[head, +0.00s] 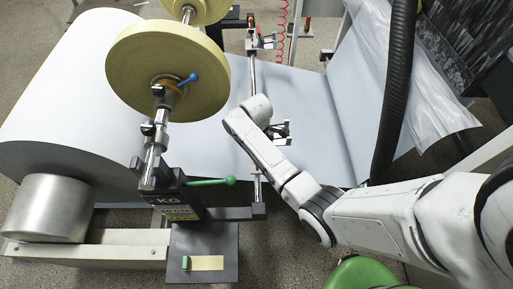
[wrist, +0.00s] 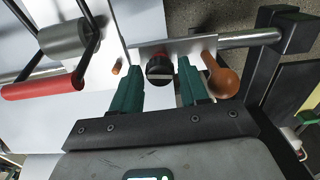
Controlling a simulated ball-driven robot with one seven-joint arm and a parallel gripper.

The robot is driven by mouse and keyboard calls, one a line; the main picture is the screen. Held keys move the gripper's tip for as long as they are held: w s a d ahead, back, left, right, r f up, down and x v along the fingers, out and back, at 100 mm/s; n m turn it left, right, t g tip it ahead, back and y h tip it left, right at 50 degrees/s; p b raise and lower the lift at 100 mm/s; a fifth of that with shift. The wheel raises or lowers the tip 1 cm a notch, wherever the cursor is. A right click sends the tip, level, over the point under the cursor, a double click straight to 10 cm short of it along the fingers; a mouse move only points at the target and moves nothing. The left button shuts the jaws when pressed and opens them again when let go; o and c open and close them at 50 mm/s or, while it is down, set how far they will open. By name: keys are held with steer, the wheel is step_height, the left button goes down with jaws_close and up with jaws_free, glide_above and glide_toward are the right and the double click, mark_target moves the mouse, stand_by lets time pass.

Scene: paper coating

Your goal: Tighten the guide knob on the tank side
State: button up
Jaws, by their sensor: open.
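In the wrist view my gripper (wrist: 160,75) is open, with one green finger on each side of a round black knob (wrist: 160,68). The knob sits under a pale metal plate on the guide. I cannot tell whether the fingers touch it. An orange-brown ball-ended handle (wrist: 223,80) is just right of the right finger. In the head view my gripper (head: 279,131) is at the guide bar (head: 254,150), over the pale paper web. The black knob cannot be made out there.
In the wrist view a metal roller (wrist: 63,42) with a red handle (wrist: 43,88) lies to the left, and a black bracket (wrist: 272,60) stands to the right. In the head view a yellow tape roll (head: 150,60) and a large paper roll (head: 70,90) fill the left. A black hose (head: 395,90) hangs near my arm.

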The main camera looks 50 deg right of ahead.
steer(key=shift+c, duration=0.2)
steer(key=c, duration=0.7)
steer(key=shift+r+m, duration=0.1)
steer(key=shift+m, duration=0.2)
steer(key=m+p, duration=0.2)
steer(key=shift+m, duration=0.3)
steer(key=m+p, duration=0.1)
steer(key=m, duration=0.4)
steer(key=shift+m+p, duration=0.3)
steer(key=shift+p, duration=0.1)
steer(key=m+p, duration=0.1)
steer(key=m, duration=0.3)
steer(key=shift+m+p, duration=0.3)
steer(key=shift+m, duration=1.8)
